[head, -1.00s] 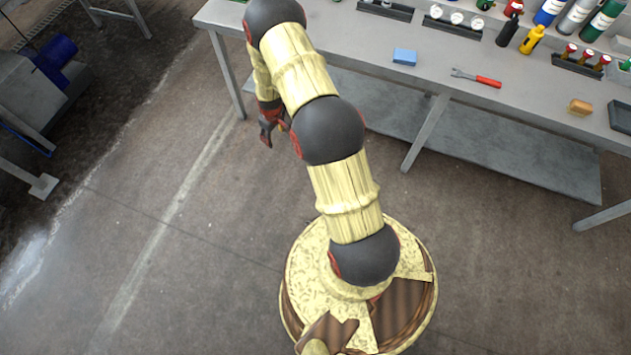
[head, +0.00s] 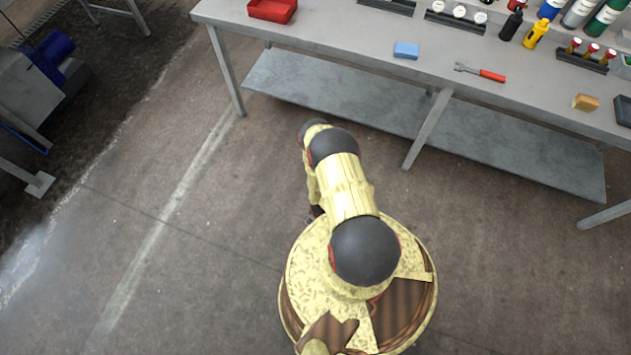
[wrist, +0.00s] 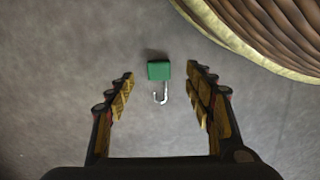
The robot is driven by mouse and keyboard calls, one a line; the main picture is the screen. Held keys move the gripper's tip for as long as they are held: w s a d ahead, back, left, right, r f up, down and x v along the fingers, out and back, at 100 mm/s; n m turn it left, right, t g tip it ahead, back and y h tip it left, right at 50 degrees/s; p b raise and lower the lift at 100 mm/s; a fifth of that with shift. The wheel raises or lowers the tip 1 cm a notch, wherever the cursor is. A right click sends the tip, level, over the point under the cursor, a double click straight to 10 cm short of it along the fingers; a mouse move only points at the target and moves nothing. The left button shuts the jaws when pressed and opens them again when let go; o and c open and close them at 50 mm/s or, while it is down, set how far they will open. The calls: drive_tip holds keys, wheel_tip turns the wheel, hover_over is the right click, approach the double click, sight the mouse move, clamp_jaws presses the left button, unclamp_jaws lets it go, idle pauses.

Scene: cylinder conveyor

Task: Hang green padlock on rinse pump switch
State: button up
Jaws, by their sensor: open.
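The green padlock (wrist: 159,70) lies on the grey floor in the wrist view, its body at the far side and its silver hooked shackle (wrist: 161,94) pointing towards my gripper. The shackle looks open at one end. My gripper (wrist: 163,80) is open and empty, with one finger on each side of the padlock in the picture and touching neither side. How high the fingers are above the padlock I cannot tell. In the head view the padlock and my fingers are hidden behind my arm. I do not make out the rinse pump switch in either view.
A long grey workbench (head: 335,45) with a lower shelf (head: 330,90) stands at the back. A red tray (head: 272,10), blue sponge (head: 406,50), red-handled wrench (head: 480,72) and several bottles are on it. Machinery (head: 30,90) stands at left. The floor between is clear.

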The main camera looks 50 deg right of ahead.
wheel_tip(320, 180, down, 8)
drive_tip(key=b, duration=0.4)
drive_tip(key=shift+d+r, duration=0.1)
drive_tip(key=shift+r, duration=0.1)
drive_tip(key=shift+r, duration=0.1)
clamp_jaws()
idle(0.4)
